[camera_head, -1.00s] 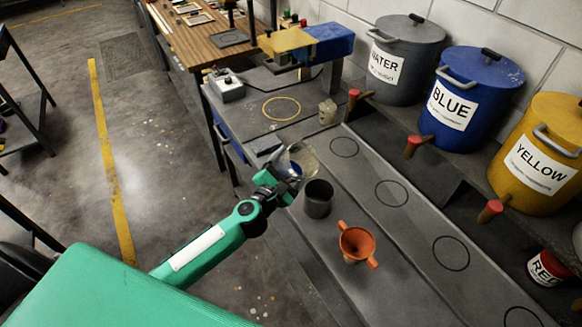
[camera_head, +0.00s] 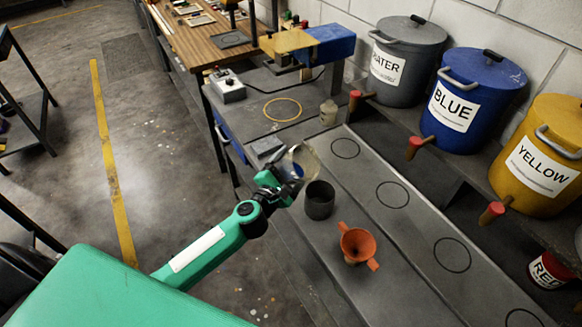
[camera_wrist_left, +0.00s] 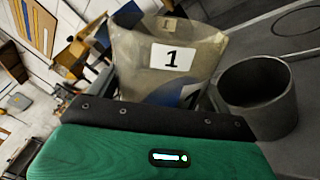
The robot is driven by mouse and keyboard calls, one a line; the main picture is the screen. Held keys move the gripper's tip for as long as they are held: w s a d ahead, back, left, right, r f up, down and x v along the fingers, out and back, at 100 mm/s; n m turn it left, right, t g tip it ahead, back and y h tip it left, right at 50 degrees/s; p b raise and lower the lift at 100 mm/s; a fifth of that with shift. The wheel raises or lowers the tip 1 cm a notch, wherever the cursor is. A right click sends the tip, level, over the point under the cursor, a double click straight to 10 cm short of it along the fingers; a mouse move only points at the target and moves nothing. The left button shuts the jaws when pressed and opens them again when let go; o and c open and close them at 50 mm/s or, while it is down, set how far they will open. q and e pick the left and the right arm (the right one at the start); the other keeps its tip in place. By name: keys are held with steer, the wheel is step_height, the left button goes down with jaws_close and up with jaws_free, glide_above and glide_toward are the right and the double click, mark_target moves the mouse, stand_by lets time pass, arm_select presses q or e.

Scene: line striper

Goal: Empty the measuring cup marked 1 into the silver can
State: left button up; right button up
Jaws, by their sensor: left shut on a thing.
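The clear measuring cup (camera_head: 308,161) is in my left gripper (camera_head: 289,188), which is shut on it. In the left wrist view the cup (camera_wrist_left: 190,52) shows a white label with a black 1, and some blue shows low inside it. In the head view the cup looks tilted to the right, above and behind the silver can. The silver can (camera_head: 319,205) is a dark grey open cylinder standing on the bench, just right of my gripper. In the left wrist view the can (camera_wrist_left: 262,115) stands right of the cup, its inside dark. My right gripper is not in view.
An orange funnel (camera_head: 357,246) stands on the bench in front of the can. Water (camera_head: 405,70), blue (camera_head: 470,100) and yellow (camera_head: 540,165) drums with taps line the shelf at right. A small jar (camera_head: 328,112) and a grey box (camera_head: 228,88) stand farther back.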

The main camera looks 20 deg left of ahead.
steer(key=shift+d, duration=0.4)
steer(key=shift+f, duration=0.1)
arm_select(q)
steer(key=shift+m, duration=0.5)
steer(key=shift+b, duration=0.3)
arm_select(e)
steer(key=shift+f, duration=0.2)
arm_select(q)
steer(key=shift+f+m+b, duration=0.15)
steer(key=shift+m+b, duration=0.15)
steer(key=shift+b, duration=0.4)
steer(key=shift+m, duration=0.3)
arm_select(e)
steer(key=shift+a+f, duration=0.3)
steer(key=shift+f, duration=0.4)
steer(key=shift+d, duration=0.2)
